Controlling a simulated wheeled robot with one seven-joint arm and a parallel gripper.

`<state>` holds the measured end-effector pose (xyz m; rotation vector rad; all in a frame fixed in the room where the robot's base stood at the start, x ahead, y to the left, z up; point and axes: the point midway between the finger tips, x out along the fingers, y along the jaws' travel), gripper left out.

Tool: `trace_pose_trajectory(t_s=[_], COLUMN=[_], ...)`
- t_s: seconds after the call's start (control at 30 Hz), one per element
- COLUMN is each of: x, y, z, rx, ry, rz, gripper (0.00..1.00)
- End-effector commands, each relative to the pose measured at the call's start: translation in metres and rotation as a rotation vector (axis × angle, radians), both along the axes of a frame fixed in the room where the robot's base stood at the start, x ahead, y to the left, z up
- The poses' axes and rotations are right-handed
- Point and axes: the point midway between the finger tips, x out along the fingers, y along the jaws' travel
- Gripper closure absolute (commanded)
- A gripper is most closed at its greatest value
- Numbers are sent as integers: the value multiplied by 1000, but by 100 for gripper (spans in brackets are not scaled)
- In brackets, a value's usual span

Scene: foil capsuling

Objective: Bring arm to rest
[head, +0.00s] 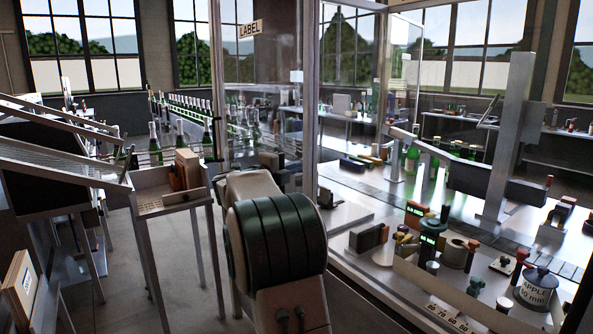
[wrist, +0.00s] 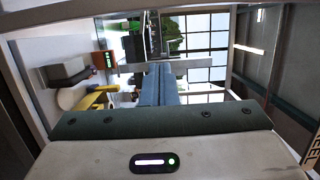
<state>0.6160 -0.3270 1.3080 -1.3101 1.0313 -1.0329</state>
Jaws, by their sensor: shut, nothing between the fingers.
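My gripper (wrist: 160,68) shows in the wrist view as two blue-grey fingers side by side, closed together with nothing between them. They extend from the dark green, pale-bodied hand, which carries a lit status bar. In the head view my arm's dark ribbed section and pale housing stand in the middle foreground, in front of the glass enclosure; my fingers are hidden there. The wrist picture is turned on its side, with windows beyond the fingertips and bench items to the left. No object is in my grasp.
A side stand (head: 150,203) and a sloped rack (head: 60,118) are left. Floor (head: 120,290) shows between.

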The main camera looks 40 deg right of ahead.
Motion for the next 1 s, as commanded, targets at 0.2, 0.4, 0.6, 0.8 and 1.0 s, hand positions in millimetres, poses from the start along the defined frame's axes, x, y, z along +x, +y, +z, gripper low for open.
trace_pose_trajectory(t_s=[0.2, 0.4, 0.6, 0.8, 1.0], x=[0, 8, 27, 13, -45], y=[7, 23, 93, 188, 276], z=[0, 10, 26, 5, -51], rx=[0, -32, -147, -277, -396], ry=[1, 42, 228, 503, 843], rz=[3, 118, 510, 929, 1309], gripper=[100, 100, 100, 100, 100])
